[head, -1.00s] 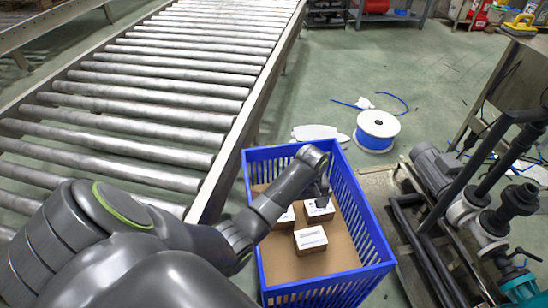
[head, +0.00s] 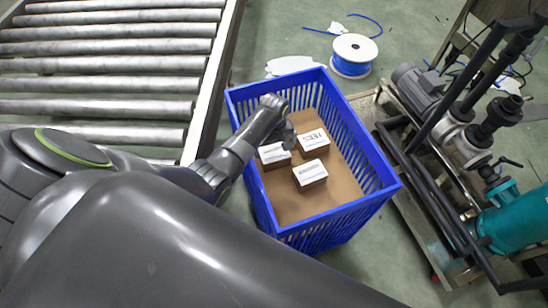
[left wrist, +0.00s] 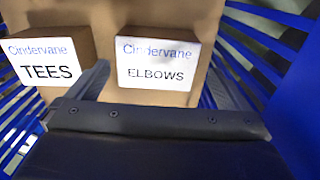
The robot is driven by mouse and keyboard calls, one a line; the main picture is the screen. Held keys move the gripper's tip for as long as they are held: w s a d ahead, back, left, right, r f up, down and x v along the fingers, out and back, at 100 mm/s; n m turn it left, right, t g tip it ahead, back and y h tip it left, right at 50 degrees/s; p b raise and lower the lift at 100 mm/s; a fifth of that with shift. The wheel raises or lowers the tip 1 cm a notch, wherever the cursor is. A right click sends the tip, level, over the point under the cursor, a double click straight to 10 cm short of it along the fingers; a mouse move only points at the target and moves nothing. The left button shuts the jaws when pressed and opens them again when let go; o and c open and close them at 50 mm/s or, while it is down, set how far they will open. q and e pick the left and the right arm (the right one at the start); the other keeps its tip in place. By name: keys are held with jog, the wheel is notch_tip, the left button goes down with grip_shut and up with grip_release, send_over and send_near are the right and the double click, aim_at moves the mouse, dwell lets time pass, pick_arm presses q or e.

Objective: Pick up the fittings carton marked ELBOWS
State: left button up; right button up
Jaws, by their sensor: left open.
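In the left wrist view the ELBOWS carton (left wrist: 158,64), brown with a white label, sits near the middle, its label upright and readable. The TEES carton (left wrist: 48,66) is to its left, partly behind a dark finger. In the head view three small white-topped cartons lie in the blue crate: a left one (head: 274,154), a back right one (head: 314,140) and a front one (head: 311,174). Their print is too small to tell which is ELBOWS. My left gripper (head: 286,136) is open and empty above the left and back right cartons. My right gripper is out of view.
The blue crate (head: 338,216) has tall slatted walls around a brown floor. A roller conveyor (head: 105,85) stands to the left. A pump with pipes (head: 450,130) stands to the right. A blue cable spool (head: 353,56) lies behind. The crate's front floor is clear.

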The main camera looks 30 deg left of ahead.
aim_at(275, 152)
pick_arm(q)
notch_tip(275, 152, down, 2)
jog(key=shift+d+f, duration=0.1)
jog(key=shift+w+f+b, duration=0.1)
jog(key=shift+f+b, duration=0.2)
jog(key=shift+b, duration=0.1)
jog(key=f, duration=0.1)
jog(key=b, duration=0.1)
jog(key=f, duration=0.1)
jog(key=shift+w+a+f, duration=0.2)
jog(key=shift+w+f, duration=0.05)
jog(key=shift+f, duration=0.1)
jog(key=shift+f+b, duration=0.5)
jog(key=shift+f, duration=0.35)
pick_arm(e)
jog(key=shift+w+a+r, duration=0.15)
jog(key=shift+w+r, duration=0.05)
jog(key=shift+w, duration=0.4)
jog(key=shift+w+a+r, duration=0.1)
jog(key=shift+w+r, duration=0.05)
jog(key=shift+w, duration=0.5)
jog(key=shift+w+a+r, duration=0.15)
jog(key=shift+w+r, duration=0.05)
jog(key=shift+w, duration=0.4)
pick_arm(q)
jog(key=c, duration=0.9)
jog(key=shift+r, duration=0.15)
